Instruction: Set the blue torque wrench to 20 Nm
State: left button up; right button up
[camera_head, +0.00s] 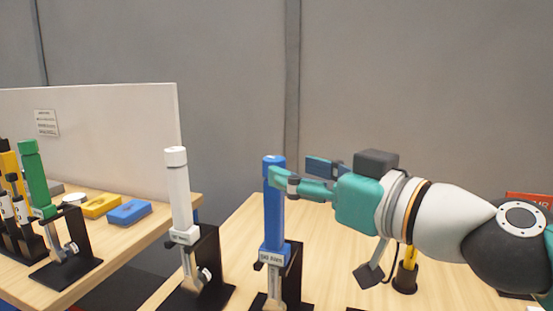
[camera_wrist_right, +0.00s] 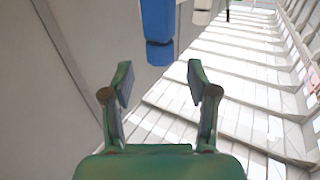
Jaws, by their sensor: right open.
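The blue torque wrench (camera_head: 273,215) stands upright in a black holder, with a small label low on its body that is too blurred to read surely. Its lower end is partly hidden by the holder. My right gripper (camera_head: 293,174) comes in from the right, open, near the top of the wrench's handle. In the right wrist view my gripper (camera_wrist_right: 160,80) has its two fingers spread with nothing between them. The end of the blue wrench (camera_wrist_right: 158,35) shows just beyond the fingertips, roughly in line with the gap. My left gripper is not in view.
A white torque wrench (camera_head: 178,195) stands in its own holder to the left. A green one (camera_head: 35,180) stands farther left, beside yellow and blue blocks (camera_head: 128,212). A black holder with a yellow part (camera_head: 405,275) stands right, below my arm. A white panel (camera_head: 110,140) rises behind the left table.

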aim_at(274, 158)
jog(key=x, duration=0.5)
jog(key=shift+w+a, duration=0.2)
grip_shut()
jog(key=shift+d, duration=0.2)
jog(key=shift+a, duration=0.15)
